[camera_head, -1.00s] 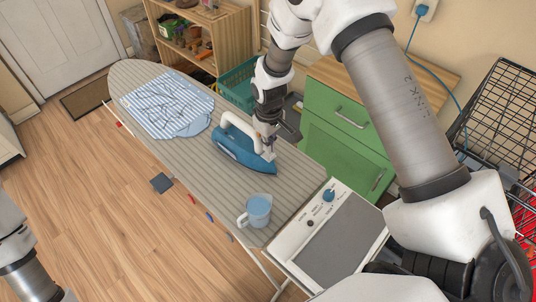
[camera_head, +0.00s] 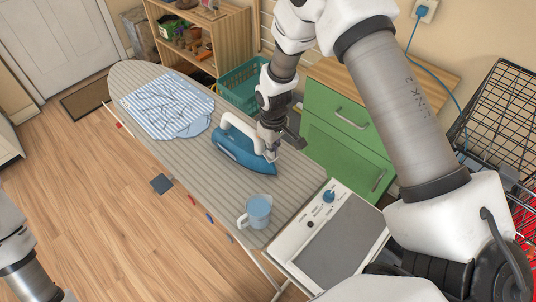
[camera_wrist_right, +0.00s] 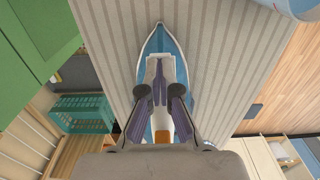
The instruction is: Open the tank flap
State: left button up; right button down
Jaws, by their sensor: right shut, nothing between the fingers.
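A blue iron (camera_head: 232,153) with a white handle stands soleplate-down on the striped ironing board (camera_head: 165,155), its tip towards the lower right. My right gripper (camera_head: 270,154) is shut and empty, right at the iron's white front part. In the right wrist view, the iron (camera_wrist_right: 186,55) points away, and my gripper's closed fingertips (camera_wrist_right: 158,72) lie over its white upper front. Whether they touch it I cannot tell. The fingers cover part of the iron, and I cannot make out the tank flap or its state. Only my left arm shows, at the left edge; its gripper is outside the view.
A light blue cup (camera_head: 259,211) stands on the board near the iron's tip. A folded striped shirt (camera_head: 165,104) lies at the far end. A green cabinet (camera_head: 343,150), a teal basket (camera_head: 240,88) and a control panel (camera_head: 318,215) border the board.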

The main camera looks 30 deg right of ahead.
jog(key=shift+s+d, duration=0.15)
jog(key=shift+s, duration=0.45)
jog(key=shift+s+d+f, duration=0.15)
jog(key=shift+s+f, duration=0.35)
dwell(0.7)
notch_tip(320, 180, up, 8)
jog(key=s+d+p, duration=0.1)
jog(key=s+p, duration=0.2)
jog(key=p, duration=0.4)
jog(key=shift+r, duration=0.15)
dwell(0.4)
jog(key=shift+w, duration=0.1)
dwell(0.3)
